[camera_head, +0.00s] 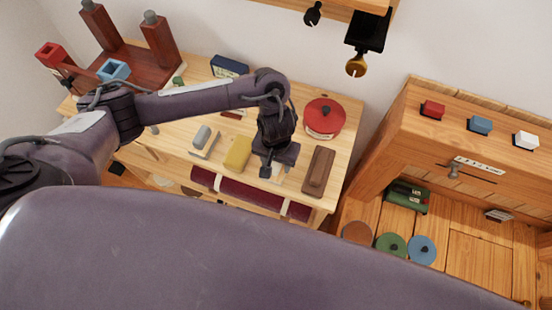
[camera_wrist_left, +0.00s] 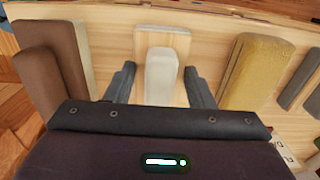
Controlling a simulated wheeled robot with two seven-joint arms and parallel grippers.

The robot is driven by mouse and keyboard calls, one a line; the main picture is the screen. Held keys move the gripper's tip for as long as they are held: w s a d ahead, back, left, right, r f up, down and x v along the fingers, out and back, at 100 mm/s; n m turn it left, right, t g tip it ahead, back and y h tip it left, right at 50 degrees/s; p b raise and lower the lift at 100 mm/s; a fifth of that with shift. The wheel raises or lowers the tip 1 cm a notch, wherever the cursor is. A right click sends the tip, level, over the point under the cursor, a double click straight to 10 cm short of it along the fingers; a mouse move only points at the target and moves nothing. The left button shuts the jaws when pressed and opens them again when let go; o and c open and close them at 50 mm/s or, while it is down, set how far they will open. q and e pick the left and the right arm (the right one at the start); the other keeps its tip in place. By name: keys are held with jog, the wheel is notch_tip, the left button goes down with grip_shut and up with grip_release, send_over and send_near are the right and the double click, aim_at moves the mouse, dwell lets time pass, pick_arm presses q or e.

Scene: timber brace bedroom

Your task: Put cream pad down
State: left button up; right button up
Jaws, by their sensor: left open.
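The cream pad (camera_wrist_left: 161,76) lies between the two fingers of my left gripper (camera_wrist_left: 160,84) in the left wrist view. A gap shows on each side of it, so the fingers are open and not clamped on it. In the head view my left gripper (camera_head: 275,166) is low over the table and hides most of the pad, with only a pale bit (camera_head: 279,176) showing. My right gripper is not in view.
A yellow block (camera_head: 237,153) and a brown block (camera_head: 318,170) flank the gripper closely. A grey block (camera_head: 202,138) lies farther left. A red round lidded pot (camera_head: 324,117) stands behind right. A dark red roll (camera_head: 250,194) runs along the table's front edge.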

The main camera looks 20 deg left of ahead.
pick_arm(q)
notch_tip(320, 180, up, 12)
jog(key=p, duration=0.5)
jog(key=shift+r, duration=0.15)
dwell(0.3)
